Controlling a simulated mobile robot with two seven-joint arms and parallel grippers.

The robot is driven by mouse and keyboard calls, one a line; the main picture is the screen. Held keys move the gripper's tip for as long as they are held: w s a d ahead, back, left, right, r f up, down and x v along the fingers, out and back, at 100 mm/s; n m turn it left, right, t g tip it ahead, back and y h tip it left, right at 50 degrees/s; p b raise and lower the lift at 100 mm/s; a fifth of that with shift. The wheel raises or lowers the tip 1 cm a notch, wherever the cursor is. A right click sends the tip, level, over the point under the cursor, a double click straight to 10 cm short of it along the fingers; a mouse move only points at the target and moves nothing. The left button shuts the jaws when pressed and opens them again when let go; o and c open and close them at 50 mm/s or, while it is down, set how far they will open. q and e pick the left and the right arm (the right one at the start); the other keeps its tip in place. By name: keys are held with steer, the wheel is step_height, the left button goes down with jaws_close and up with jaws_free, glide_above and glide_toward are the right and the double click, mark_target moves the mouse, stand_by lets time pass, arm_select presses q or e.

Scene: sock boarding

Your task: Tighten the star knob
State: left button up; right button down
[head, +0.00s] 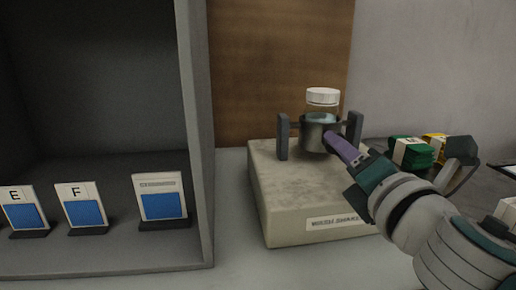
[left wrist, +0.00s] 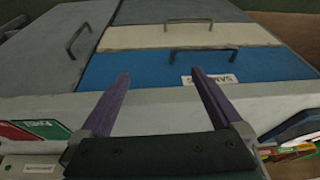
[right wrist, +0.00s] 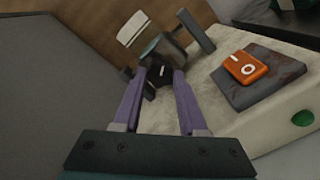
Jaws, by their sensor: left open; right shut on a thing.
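A beige shaker (head: 290,203) stands on the counter, its front label only partly readable. Its grey metal cup (head: 315,133), between two dark uprights, holds a clear jar with a white lid (head: 322,96). In the right wrist view the star knob (right wrist: 158,77) is a small dark piece beside the cup (right wrist: 165,47). My right gripper (head: 331,138) reaches in from the right; its purple fingertips (right wrist: 159,80) are shut on the knob, hiding part of it. The knob's tightness cannot be told. My left gripper (left wrist: 160,80) is open and empty, before a blue drawer front (left wrist: 190,68).
A grey shelf unit (head: 198,135) with cards marked E and F stands left of the shaker. Green packs (head: 412,152) lie to the right, behind my right arm. An orange switch (right wrist: 245,67) and a green button (right wrist: 303,118) are on the shaker.

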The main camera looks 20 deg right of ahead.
steer(key=m, duration=0.4)
steer(key=shift+m, duration=0.3)
steer(key=m, duration=0.5)
steer(key=shift+r+m+p, duration=0.15)
steer(key=shift+m+p, duration=0.15)
steer(key=shift+p, duration=0.05)
steer(key=m+p, duration=0.1)
steer(key=m, duration=0.4)
steer(key=shift+r+p, duration=0.1)
steer(key=shift+p, duration=0.3)
steer(key=m+p, duration=0.1)
steer(key=m, duration=0.2)
steer(key=shift+m, duration=0.4)
steer(key=shift+m+p, duration=0.75)
steer(key=shift+m, duration=0.75)
steer(key=shift+c, duration=2.3)
jaws_free()
